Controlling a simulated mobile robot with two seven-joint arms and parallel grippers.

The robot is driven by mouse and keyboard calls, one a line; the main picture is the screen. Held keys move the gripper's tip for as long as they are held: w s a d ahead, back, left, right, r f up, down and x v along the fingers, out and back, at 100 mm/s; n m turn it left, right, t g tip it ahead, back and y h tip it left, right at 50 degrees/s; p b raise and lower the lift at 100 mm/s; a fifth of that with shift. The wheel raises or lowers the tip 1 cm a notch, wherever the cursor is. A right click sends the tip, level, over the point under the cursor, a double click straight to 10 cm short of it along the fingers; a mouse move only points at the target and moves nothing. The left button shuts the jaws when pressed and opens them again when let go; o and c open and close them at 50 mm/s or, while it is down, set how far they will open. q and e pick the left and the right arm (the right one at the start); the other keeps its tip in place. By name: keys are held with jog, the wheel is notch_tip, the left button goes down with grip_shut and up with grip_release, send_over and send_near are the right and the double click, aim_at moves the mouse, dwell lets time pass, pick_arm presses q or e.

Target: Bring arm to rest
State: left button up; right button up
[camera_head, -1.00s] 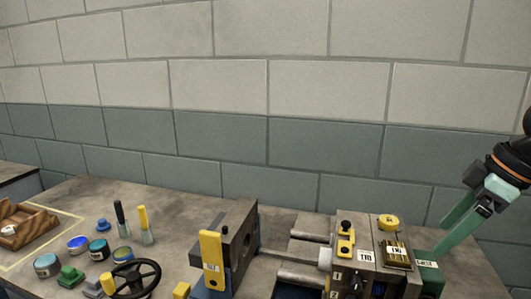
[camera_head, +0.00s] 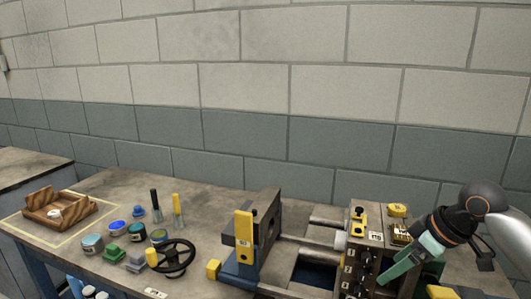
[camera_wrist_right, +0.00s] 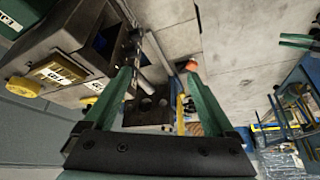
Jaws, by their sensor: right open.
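My right gripper (camera_head: 392,270) has green fingers and comes in from the right in the head view, in front of the dark block of the machine (camera_head: 362,262) on the bench. In the right wrist view its two fingers (camera_wrist_right: 160,90) stand wide apart with nothing held between them. Beyond them show the machine's rods and a dark block with holes (camera_wrist_right: 150,110). In the head view I cannot tell whether the fingers touch the machine. My left gripper is not in view in the head view.
The machine's yellow-tagged plate (camera_head: 244,238) stands mid-bench. A block wall (camera_head: 250,90) closes the back.

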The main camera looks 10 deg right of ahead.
jog(key=a+f+p, duration=0.1)
jog(key=a+f, duration=0.2)
jog(key=f, duration=0.3)
jog(key=a+f+m+t+p, duration=0.1)
jog(key=a+f, duration=0.2)
jog(key=f, duration=0.3)
jog(key=s+a+f+m+t+p, duration=0.1)
jog(key=a+f, duration=0.3)
jog(key=f, duration=0.2)
jog(key=shift+f+y+p, duration=0.1)
jog(key=shift+y+p, duration=0.3)
pick_arm(q)
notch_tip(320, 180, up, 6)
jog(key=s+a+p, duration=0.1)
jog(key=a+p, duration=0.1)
jog(key=p, duration=0.2)
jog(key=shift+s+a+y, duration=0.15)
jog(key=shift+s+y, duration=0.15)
pick_arm(e)
jog(key=s+a+f+m+t, duration=0.1)
jog(key=s+a+f, duration=0.2)
jog(key=s, duration=0.5)
jog(key=s+a+f+m+t+h, duration=0.1)
jog(key=s+a+f, duration=0.3)
jog(key=s, duration=0.5)
jog(key=shift+s+a+f+m+t+h, duration=0.3)
jog(key=shift+f+m+t, duration=0.1)
jog(key=shift+f, duration=0.1)
